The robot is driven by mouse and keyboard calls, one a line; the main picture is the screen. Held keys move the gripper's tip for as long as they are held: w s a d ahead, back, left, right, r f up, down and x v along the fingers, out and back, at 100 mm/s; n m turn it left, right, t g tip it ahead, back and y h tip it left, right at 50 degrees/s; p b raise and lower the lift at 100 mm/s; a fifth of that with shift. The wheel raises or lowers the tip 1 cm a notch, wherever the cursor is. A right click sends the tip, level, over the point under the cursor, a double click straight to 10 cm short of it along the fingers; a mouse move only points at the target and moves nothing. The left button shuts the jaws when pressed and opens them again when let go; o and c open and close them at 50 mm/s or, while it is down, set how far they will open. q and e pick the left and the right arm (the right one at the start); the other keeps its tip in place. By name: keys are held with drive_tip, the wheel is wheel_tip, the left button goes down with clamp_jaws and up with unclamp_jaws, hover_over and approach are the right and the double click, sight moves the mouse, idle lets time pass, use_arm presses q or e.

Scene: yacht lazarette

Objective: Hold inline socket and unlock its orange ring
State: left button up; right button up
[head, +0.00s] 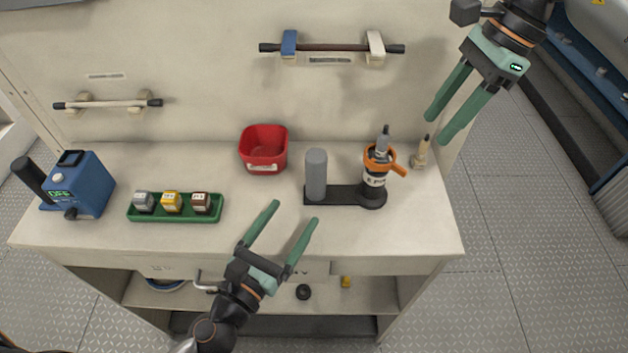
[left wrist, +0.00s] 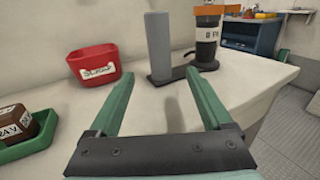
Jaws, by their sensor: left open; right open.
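The inline socket (head: 374,178) is a black upright cylinder with a white label, standing on the right end of a black base plate (head: 335,194). Its orange ring (head: 380,158) sits near the top, with a tab sticking out to the right; a grey cable end rises above it. In the left wrist view the socket (left wrist: 207,52) is at the upper right, its top cut off. My left gripper (head: 290,212) is open and empty, in front of the bench's middle, short of the socket. My right gripper (head: 436,130) is open and empty, up and right of the socket.
A grey post (head: 316,174) stands on the base plate's left end. A red bin (head: 263,150), a green tray (head: 175,217) with small boxes and a blue device (head: 80,185) stand further left. A small beige object (head: 421,152) is right of the socket. The front middle bench top is clear.

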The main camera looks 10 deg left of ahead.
sight(311, 189)
use_arm(q)
drive_tip(key=x, duration=1)
drive_tip(key=shift+w+f, duration=0.1)
drive_tip(key=shift+w, duration=0.2)
clamp_jaws()
idle(0.5)
